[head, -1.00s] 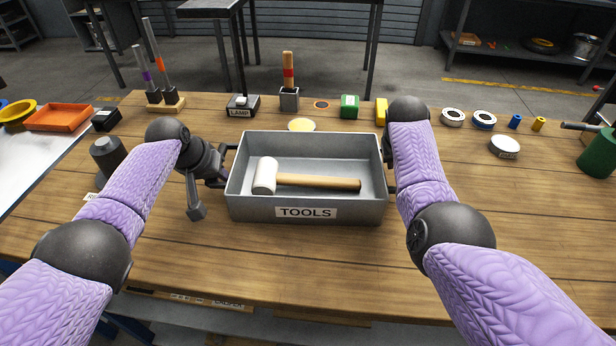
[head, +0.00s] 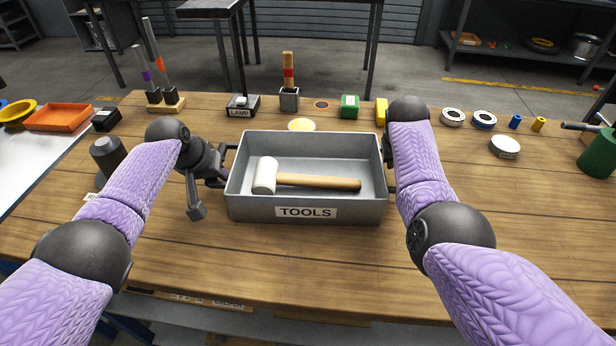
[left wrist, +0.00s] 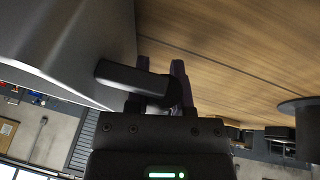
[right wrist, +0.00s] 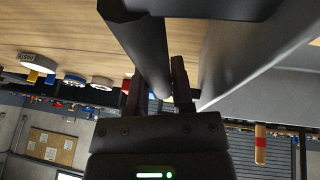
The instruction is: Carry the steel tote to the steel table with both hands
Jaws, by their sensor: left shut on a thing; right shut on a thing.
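The grey steel tote (head: 300,212), labelled TOOLS, is level on or just above the wooden bench in front of me; I cannot tell which. A mallet (head: 315,181) with a white head and wooden handle lies inside it. My left gripper (head: 224,170) is shut on the tote's left handle, and the left wrist view shows its fingers around the dark handle (left wrist: 125,77). My right gripper (right wrist: 157,85) is shut on the right handle (right wrist: 146,50); in the head view my forearm mostly hides it. A pale metal tabletop (head: 32,165), seemingly the steel table, is at the left edge.
An orange tray (head: 58,117) is at left. The bench's front is clear.

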